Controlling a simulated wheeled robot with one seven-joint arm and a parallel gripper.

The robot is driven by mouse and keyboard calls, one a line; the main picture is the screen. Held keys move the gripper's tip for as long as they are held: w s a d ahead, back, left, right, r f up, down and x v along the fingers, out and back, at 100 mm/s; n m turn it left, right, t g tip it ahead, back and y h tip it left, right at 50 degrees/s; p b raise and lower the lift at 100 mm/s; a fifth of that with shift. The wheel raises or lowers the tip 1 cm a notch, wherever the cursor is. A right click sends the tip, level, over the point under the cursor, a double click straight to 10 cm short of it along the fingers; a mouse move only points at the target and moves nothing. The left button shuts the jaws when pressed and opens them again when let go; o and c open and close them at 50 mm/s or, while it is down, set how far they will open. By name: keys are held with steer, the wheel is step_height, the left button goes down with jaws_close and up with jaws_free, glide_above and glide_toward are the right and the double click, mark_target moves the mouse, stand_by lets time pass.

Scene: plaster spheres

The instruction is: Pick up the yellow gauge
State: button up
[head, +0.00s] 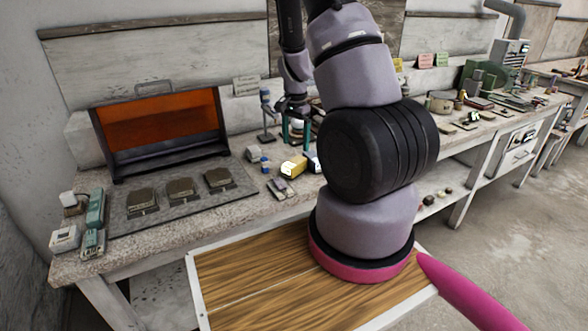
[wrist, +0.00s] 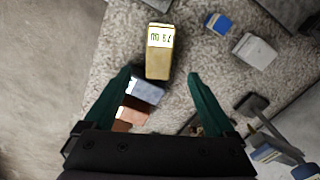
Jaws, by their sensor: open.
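The yellow gauge (head: 293,167) lies on the speckled bench top near its front edge in the head view. In the wrist view the yellow gauge (wrist: 157,62) is a small box with a pale display, ahead of the fingertips and roughly centred between them. My gripper (head: 296,132) is above the bench, behind the gauge in the head view. In the wrist view my gripper (wrist: 159,78) has its teal fingers wide apart with nothing gripped.
A grey-blue block (wrist: 144,91) and an orange-brown block (wrist: 132,114) lie close to the gauge, nearer the gripper. A blue block (wrist: 218,23) and a white block (wrist: 254,50) are to the right. An orange-windowed box (head: 160,125) stands at the back left.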

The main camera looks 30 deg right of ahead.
mark_target(295, 161)
step_height(295, 161, down, 3)
steer(key=shift+f, duration=0.15)
steer(key=shift+s+a+f, duration=0.15)
steer(key=shift+f, duration=1.2)
steer(key=shift+s+a+f, duration=0.1)
steer(key=shift+a+f, duration=0.05)
steer(key=shift+f, duration=1.2)
steer(key=shift+f, duration=0.2)
steer(key=shift+c, duration=0.3)
jaws_close()
